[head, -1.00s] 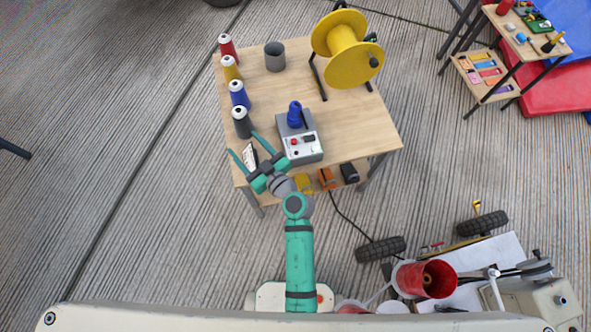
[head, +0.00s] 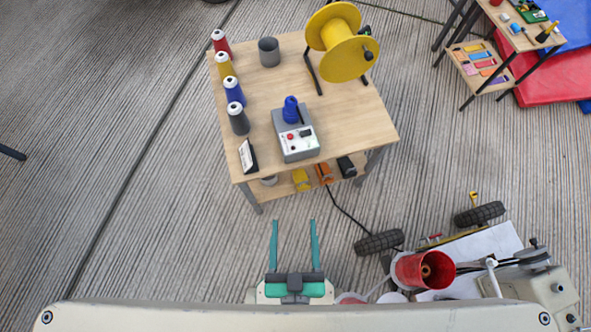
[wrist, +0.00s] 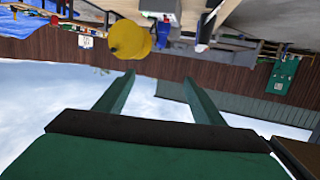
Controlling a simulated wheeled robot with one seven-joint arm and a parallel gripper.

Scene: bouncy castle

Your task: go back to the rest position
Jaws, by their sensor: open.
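My gripper (head: 294,232) is in front of the table, close to my body at the bottom of the head view. Its two green fingers are spread apart and point toward the table, with nothing between them. In the wrist view my gripper (wrist: 157,82) also shows open and empty, with sky and a brown wall behind it, and the picture appears upside down.
The wooden table (head: 350,120) holds several thread cones, a grey cup (head: 269,52), a yellow reel (head: 345,50) and a grey control box (head: 297,140).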

